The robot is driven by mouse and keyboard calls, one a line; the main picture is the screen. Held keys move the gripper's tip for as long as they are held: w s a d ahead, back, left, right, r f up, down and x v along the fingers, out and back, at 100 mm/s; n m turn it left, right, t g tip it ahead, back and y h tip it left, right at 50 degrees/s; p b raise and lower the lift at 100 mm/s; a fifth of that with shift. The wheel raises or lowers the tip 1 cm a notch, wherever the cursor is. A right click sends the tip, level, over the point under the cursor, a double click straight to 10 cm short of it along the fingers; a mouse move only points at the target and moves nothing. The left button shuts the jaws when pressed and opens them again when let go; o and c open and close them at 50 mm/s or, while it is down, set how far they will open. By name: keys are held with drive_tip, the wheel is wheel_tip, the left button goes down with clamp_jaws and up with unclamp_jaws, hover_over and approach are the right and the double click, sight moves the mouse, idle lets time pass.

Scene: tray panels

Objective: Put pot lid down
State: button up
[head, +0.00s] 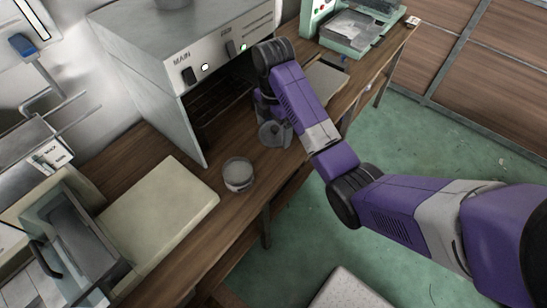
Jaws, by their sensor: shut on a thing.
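My gripper (273,118) is at the end of the purple arm, over the wooden counter in front of the oven-like cabinet. It is shut on a grey round pot lid (275,136), which hangs just below it. The arm partly hides the fingers and the lid's upper edge. I cannot tell whether the lid touches the counter. A small round grey pot (238,174) stands on the counter to the lower left of the lid, apart from it.
A pale board (158,214) lies on the counter at left, near a grey metal appliance (72,240). The metal cabinet (190,75) stands behind. A flat tray (325,82) and a green machine (350,35) are at the right. Bare wooden counter (222,212) shows before the pot.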

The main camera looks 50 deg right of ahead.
sight(274, 132)
wheel_tip(274, 132, down, 9)
drive_tip(key=b, duration=0.3)
drive_tip(key=shift+f, duration=2.7)
drive_tip(key=shift+f, duration=0.1)
drive_tip(key=o, duration=1)
drive_tip(key=shift+c, duration=0.2)
wheel_tip(274, 132, up, 11)
drive_tip(key=shift+r, duration=0.1)
drive_tip(key=shift+r+p, duration=0.5)
drive_tip(key=shift+p, duration=0.05)
drive_tip(key=shift+r, duration=0.1)
